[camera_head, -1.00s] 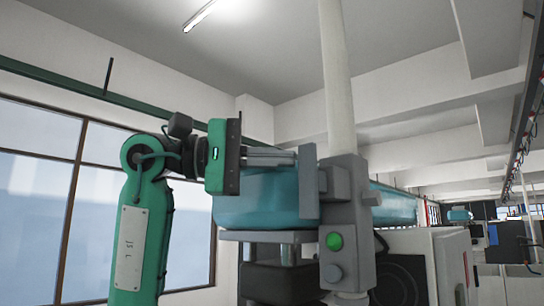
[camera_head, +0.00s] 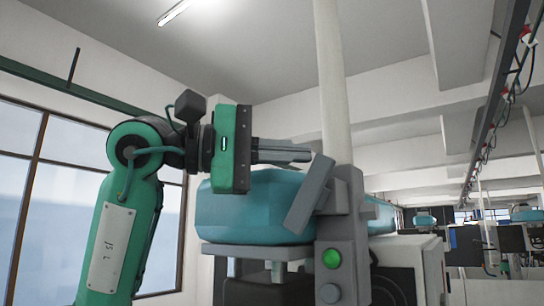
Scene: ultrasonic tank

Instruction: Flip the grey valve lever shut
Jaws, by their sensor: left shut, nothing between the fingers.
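The grey valve lever (camera_head: 309,196) is a flat bar on the left side of a grey valve housing (camera_head: 345,215). It leans, with its upper end to the right and its lower end to the left. My left gripper (camera_head: 304,152) comes in from the left with its grey fingers shut and empty. The fingertips are close to the lever's upper end; I cannot tell whether they touch it. My right gripper is not in view.
A pale vertical pipe (camera_head: 333,85) rises above the housing. A green button (camera_head: 331,259) and a grey knob (camera_head: 329,293) sit on the housing's front. A blue tank (camera_head: 250,210) lies behind the lever, below my gripper. Windows stand at left.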

